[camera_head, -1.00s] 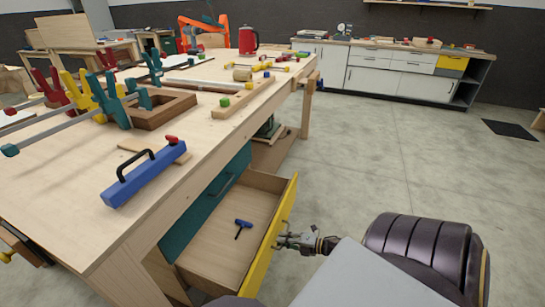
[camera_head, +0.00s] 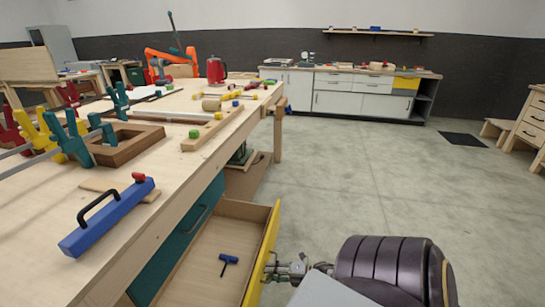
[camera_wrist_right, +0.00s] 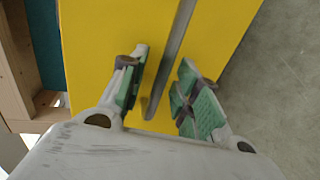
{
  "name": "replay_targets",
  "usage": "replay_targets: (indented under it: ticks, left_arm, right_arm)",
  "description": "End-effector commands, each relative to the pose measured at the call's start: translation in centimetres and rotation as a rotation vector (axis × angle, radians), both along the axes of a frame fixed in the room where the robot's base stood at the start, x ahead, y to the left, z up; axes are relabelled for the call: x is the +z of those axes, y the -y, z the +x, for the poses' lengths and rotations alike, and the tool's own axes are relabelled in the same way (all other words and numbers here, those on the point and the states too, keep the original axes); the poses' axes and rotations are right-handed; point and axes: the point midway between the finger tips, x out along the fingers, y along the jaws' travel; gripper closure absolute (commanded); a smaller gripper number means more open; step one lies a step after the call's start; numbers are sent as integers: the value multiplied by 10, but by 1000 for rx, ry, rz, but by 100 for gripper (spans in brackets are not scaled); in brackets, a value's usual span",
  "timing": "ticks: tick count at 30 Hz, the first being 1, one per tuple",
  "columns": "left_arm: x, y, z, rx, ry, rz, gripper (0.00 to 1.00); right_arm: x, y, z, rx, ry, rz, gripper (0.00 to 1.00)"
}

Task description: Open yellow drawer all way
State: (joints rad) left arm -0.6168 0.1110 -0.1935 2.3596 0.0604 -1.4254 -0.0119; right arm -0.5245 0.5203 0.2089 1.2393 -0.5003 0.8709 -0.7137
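The yellow drawer (camera_head: 265,252) stands pulled out from under the workbench, its wooden inside showing and its lower part cut off by the picture edge. A blue T-handled tool (camera_head: 228,259) lies in it. My right gripper (camera_head: 275,266) is at the outer face of the yellow front. In the right wrist view the yellow front (camera_wrist_right: 90,40) fills much of the picture. Its long grey handle (camera_wrist_right: 170,65) runs between the two spread green-padded fingers of my right gripper (camera_wrist_right: 160,92), with gaps on both sides. My left gripper is not in view.
The workbench (camera_head: 190,160) carries clamps, a blue block with a black handle (camera_head: 105,220), a wooden frame and a red kettle (camera_head: 216,70). A teal drawer front (camera_head: 185,235) is beside the open drawer.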

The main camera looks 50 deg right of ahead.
Motion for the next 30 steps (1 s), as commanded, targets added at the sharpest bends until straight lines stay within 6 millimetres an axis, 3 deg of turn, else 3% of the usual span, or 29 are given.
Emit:
replay_targets:
  ticks: [14, 30]
  left_arm:
    - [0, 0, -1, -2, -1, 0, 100]
    - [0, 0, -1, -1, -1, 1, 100]
  right_arm:
    - [1, 3, -7, 0, 0, 0, 68]
    - [13, 24, -58, 0, -1, 0, 68]
